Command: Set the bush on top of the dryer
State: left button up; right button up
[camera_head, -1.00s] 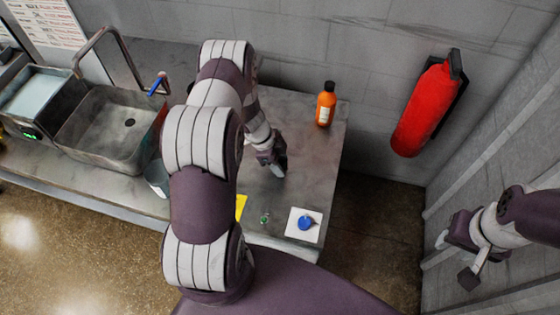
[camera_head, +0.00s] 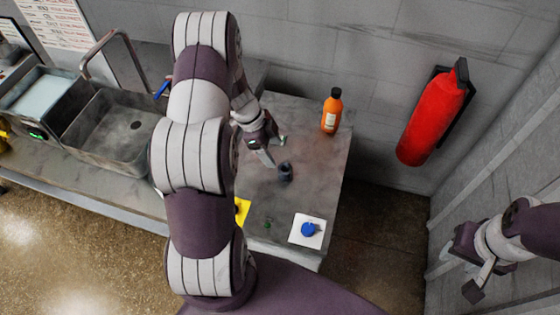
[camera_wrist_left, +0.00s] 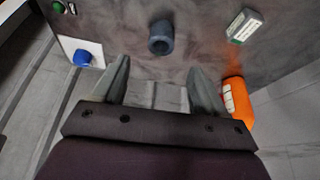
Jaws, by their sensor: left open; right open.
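The bush, a short dark grey hollow cylinder (camera_head: 286,171), stands upright on the metal table. It also shows top centre in the left wrist view (camera_wrist_left: 161,38). My left gripper (camera_head: 275,149) is open and empty, above and just behind the bush in the head view. In the left wrist view its two fingers (camera_wrist_left: 158,66) are spread, with the bush beyond their tips and not between them. My right gripper (camera_head: 459,268) is open and empty at the right, away from the table. I cannot pick out the dryer with certainty; my left arm hides part of the bench.
An orange bottle (camera_head: 331,111) stands at the table's back right. A white pad (camera_head: 297,240) with a blue item (camera_head: 308,229) lies near the front edge. A sink (camera_head: 120,125) and a box with a green display (camera_head: 37,133) are left. A red extinguisher (camera_head: 433,115) hangs on the wall.

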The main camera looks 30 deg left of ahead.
pick_arm(q)
jog(key=w+d+r+n+t+y, duration=0.3)
jog(key=w+r+n+t+y, duration=0.25)
jog(key=r, duration=0.65)
jog(key=s+d+r+n+g, duration=0.1)
jog(key=s+d+n, duration=0.3)
jog(key=s, duration=0.5)
jog(key=s+d+n+g+h, duration=0.1)
jog(key=s+d+n+g, duration=0.3)
jog(key=s, duration=0.5)
jog(key=shift+d+r+n, duration=0.35)
jog(key=shift+d, duration=0.15)
notch_tip(320, 180, down, 3)
jog(key=b, duration=0.3)
jog(key=shift+f+g, duration=0.2)
jog(key=shift+g, duration=0.05)
